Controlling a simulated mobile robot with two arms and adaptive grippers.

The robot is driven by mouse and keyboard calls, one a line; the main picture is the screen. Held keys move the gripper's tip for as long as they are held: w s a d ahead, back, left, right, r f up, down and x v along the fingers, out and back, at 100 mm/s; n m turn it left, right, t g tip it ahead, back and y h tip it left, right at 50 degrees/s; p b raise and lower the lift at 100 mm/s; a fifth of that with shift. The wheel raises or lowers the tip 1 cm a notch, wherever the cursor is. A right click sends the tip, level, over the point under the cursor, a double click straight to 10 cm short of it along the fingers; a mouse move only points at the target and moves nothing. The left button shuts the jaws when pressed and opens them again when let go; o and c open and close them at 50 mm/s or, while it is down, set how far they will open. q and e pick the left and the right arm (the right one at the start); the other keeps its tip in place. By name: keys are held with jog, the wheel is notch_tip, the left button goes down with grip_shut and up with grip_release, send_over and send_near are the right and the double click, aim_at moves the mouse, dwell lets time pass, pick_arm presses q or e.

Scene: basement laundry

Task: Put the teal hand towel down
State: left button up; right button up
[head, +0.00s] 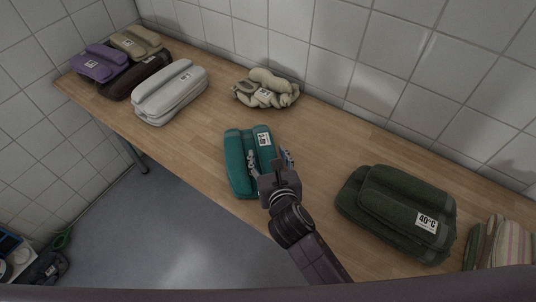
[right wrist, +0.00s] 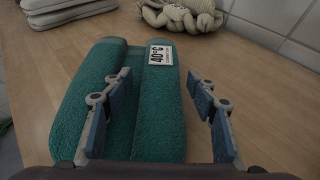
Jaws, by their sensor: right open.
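The teal hand towel (head: 237,177) lies folded on the wooden table, near its front edge, with a white label at its far right. It also shows in the right wrist view (right wrist: 77,101), where the label reads 40°C. My right gripper (head: 268,160) is open at the towel's right side. In the right wrist view, my right gripper (right wrist: 165,105) has one finger over the middle of the towel and the other beyond its right edge. The jaws are not closed on the towel; whether a finger touches it, I cannot tell. My left gripper is not in view.
On the wooden table (head: 310,150), a dark green towel (head: 385,205) and a striped one (head: 502,245) lie right. A crumpled beige cloth (head: 265,90) lies behind. A light grey towel (head: 170,92) and purple (head: 97,63), dark brown (head: 130,80) and beige (head: 137,42) ones lie left.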

jog(key=shift+r, duration=0.1)
jog(key=v, duration=1.2)
jog(key=shift+p, duration=0.4)
jog(key=shift+s, duration=0.1)
